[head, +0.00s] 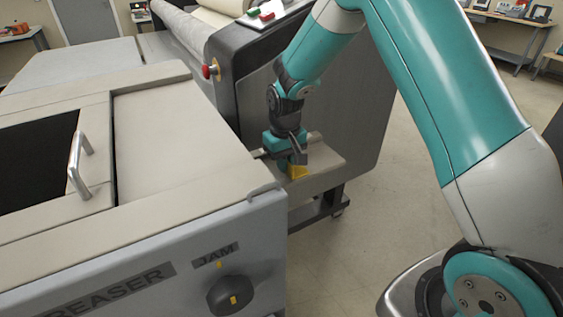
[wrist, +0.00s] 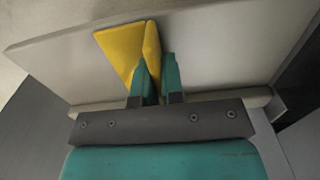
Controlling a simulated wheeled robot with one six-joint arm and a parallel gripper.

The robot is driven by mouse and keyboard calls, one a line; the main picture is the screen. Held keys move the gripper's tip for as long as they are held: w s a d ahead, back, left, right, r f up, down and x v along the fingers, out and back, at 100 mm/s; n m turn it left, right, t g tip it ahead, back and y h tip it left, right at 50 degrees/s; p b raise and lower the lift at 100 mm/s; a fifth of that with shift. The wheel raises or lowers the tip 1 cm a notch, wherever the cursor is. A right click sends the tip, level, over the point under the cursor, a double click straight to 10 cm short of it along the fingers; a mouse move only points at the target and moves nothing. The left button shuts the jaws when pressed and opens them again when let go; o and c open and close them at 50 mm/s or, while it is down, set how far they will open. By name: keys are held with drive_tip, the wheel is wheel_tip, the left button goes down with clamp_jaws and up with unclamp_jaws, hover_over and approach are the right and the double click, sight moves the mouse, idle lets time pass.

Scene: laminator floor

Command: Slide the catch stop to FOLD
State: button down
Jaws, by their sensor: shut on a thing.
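The catch stop appears as a yellow wedge-shaped block (head: 298,172) on a pale tray at the end of the laminator; it also shows in the wrist view (wrist: 121,46). My gripper (head: 292,157) reaches down over the tray from above. In the wrist view its two teal fingers (wrist: 156,68) are shut on the upright part of the yellow block. The left finger covers some of the block. No FOLD mark can be read in either view.
The pale tray (head: 325,174) juts from the dark laminator side panel (head: 350,120). The creaser (head: 165,140) stands close on the left, with a handle (head: 80,165) on top and a JAM knob (head: 233,295) in front. Open floor (head: 360,235) lies to the right.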

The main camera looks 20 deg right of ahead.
drive_tip(key=shift+a, duration=0.25)
drive_tip(key=c, duration=1.2)
unclamp_jaws()
drive_tip(key=shift+a, duration=0.15)
drive_tip(key=shift+c, duration=0.2)
drive_tip(key=shift+r, duration=0.1)
drive_tip(key=shift+d+r, duration=0.2)
drive_tip(key=shift+r, duration=0.05)
wheel_tip(320, 180, up, 17)
drive_tip(key=b, duration=0.2)
drive_tip(key=shift+f, duration=0.1)
